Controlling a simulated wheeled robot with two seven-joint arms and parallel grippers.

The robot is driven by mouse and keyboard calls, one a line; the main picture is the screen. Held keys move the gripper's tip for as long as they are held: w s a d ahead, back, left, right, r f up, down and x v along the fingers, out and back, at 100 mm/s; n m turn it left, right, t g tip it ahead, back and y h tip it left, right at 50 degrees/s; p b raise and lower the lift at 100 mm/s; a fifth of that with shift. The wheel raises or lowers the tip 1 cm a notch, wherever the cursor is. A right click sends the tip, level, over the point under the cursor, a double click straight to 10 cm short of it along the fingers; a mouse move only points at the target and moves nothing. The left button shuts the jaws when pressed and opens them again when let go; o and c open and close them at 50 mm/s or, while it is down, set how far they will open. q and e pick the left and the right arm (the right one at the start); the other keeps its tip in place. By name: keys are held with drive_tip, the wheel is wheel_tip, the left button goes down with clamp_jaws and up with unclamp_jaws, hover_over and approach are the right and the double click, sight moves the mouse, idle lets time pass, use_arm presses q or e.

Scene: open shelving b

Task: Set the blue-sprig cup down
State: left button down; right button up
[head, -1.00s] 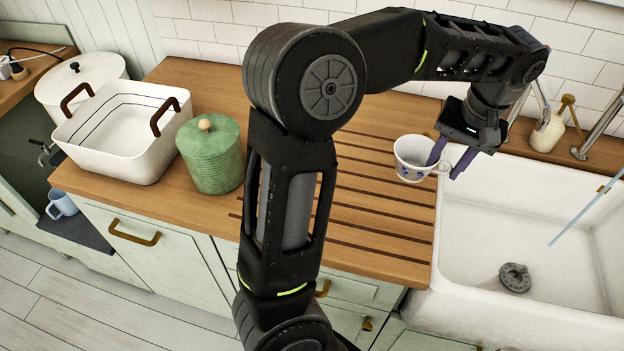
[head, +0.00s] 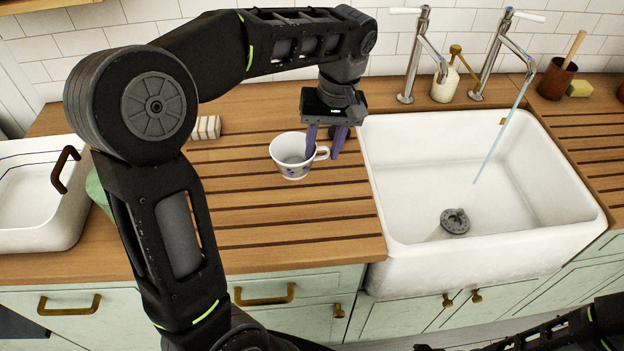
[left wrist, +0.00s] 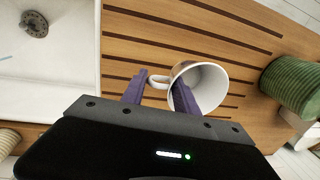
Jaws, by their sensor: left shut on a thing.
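The blue-sprig cup (head: 290,160) is white with small blue marks and stands upright over the grooved wooden drainboard (head: 300,220), left of the sink. My left gripper (head: 325,150) is shut on the handle side of the cup. In the left wrist view one purple finger of the gripper (left wrist: 158,95) is inside the cup (left wrist: 208,85), and the other is outside beyond the handle. I cannot tell whether the cup's base touches the wood. My right gripper is not in view; only part of my right arm shows at the lower right.
The white sink (head: 400,235) with its drain (head: 455,222) lies right of the cup. A striped block (head: 206,127) lies behind left. Taps (head: 420,60) rise behind the sink. Drainboard in front is clear.

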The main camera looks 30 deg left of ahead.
use_arm(q)
drive_tip(key=shift+f, duration=1.8)
wheel_tip(320, 180, down, 4)
drive_tip(key=shift+r+p, duration=0.25)
drive_tip(key=shift+p, duration=0.25)
drive_tip(key=shift+f, duration=0.1)
drive_tip(key=shift+f, duration=0.25)
drive_tip(key=c, duration=0.9)
unclamp_jaws()
drive_tip(key=shift+r, duration=0.1)
